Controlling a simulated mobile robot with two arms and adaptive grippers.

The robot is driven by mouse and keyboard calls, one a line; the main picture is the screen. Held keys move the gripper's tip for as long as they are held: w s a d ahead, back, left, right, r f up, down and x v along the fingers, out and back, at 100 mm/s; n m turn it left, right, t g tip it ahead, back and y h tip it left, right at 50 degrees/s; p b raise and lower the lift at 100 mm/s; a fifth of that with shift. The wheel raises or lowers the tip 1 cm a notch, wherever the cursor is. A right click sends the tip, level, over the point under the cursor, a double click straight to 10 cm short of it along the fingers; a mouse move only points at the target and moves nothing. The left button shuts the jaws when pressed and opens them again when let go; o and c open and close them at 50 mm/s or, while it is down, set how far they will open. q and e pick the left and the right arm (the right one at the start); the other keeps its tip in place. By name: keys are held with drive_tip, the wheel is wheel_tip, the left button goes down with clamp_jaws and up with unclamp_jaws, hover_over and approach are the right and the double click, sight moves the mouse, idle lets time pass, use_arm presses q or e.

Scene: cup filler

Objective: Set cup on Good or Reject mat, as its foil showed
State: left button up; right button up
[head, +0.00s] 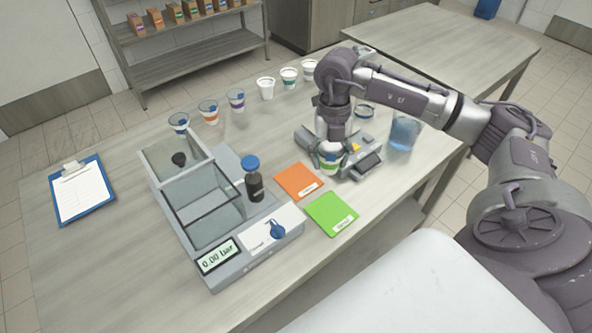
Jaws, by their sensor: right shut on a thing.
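My right gripper (331,148) reaches down from the right and is shut on a white cup with a green band (330,160). The cup is upright, at the left part of a grey device (366,164); I cannot tell whether it rests there or hangs just above it. The gripper hides the cup's top, so its foil does not show. An orange mat (297,180) lies to the lower left of the cup, and a green mat (331,214) lies below it in the picture. Both mats are empty, and their labels are too small to read surely. My left gripper is out of view.
A grey chamber unit (187,244) with a "0.00 bar" display stands left of the mats, with a dark blue-capped bottle (255,187) on it. Several cups (209,114) line the back. A blue jug (404,133) stands right, a clipboard (81,192) far left.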

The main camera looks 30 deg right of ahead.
drive_tip(key=p, duration=0.2)
hover_over(296, 179)
drive_tip(key=f, duration=0.5)
drive_tip(key=shift+w+d+f, duration=0.1)
drive_tip(key=shift+w+f, duration=0.1)
wheel_tip(296, 179, down, 4)
drive_tip(key=shift+r+p, duration=0.15)
drive_tip(key=shift+p, duration=0.5)
drive_tip(key=shift+f, duration=0.25)
drive_tip(key=shift+f, duration=0.2)
drive_tip(key=o, duration=1.3)
drive_tip(key=shift+c, duration=0.2)
drive_tip(key=shift+r, duration=0.1)
